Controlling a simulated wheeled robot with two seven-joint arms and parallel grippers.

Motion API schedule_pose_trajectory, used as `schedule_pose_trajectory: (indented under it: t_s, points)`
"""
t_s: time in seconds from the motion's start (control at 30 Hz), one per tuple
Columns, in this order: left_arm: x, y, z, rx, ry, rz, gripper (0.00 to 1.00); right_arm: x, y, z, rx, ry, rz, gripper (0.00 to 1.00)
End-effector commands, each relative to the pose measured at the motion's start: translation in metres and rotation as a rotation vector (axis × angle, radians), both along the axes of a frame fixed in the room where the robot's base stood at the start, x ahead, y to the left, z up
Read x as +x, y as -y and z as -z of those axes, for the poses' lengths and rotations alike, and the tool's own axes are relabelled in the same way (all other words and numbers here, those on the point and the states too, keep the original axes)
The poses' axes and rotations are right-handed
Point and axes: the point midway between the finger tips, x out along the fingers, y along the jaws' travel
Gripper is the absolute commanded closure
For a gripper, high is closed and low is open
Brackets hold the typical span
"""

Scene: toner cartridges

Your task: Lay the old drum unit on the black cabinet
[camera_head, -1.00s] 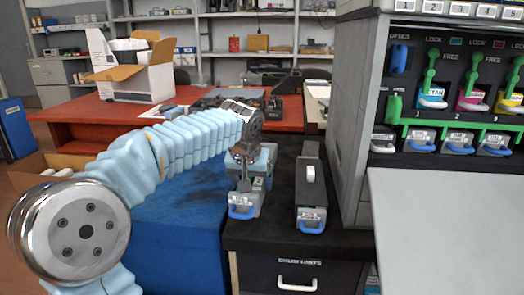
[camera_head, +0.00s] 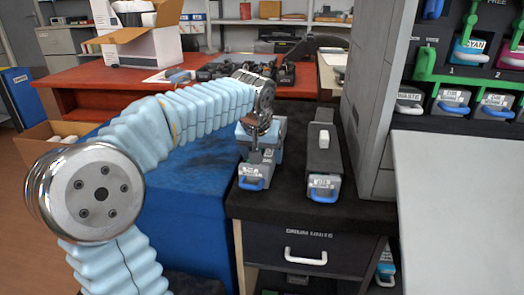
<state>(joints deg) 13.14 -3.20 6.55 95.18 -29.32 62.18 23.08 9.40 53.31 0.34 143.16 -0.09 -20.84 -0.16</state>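The black cabinet (camera_head: 289,212), its drawer marked "DRUM UNITS", stands in the middle of the head view. A second, darker unit with a blue handle (camera_head: 323,158) lies on the cabinet top to the right. The labels are too small to tell which is old. My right gripper is out of view.
The grey printer (camera_head: 374,95) with green levers and blue-handled units stands close on the right, with a pale flat panel (camera_head: 460,200) in front. A blue-covered surface (camera_head: 190,200) adjoins the cabinet on the left. A red table (camera_head: 110,88) is behind.

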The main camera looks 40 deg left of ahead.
Motion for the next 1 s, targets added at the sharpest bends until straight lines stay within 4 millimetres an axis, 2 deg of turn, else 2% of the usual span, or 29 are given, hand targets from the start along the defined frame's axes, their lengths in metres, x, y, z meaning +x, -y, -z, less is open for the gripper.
schedule_pose_trajectory:
  t_s: [0.33,0.73,0.77,0.87,1.0]
  points:
    - [0.000,0.000,-0.001,0.001,0.004,0.000,0.97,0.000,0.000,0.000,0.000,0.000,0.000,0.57]
    - [0.000,0.000,0.009,0.001,0.004,0.000,0.97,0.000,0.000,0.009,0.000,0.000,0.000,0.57]
    - [0.000,0.000,0.008,0.001,0.005,0.000,0.17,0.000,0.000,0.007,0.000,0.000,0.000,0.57]
    - [0.000,0.000,0.008,0.001,0.004,0.000,0.01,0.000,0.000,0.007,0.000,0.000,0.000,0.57]
    - [0.000,0.000,0.008,0.000,0.003,0.000,0.00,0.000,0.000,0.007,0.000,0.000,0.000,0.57]
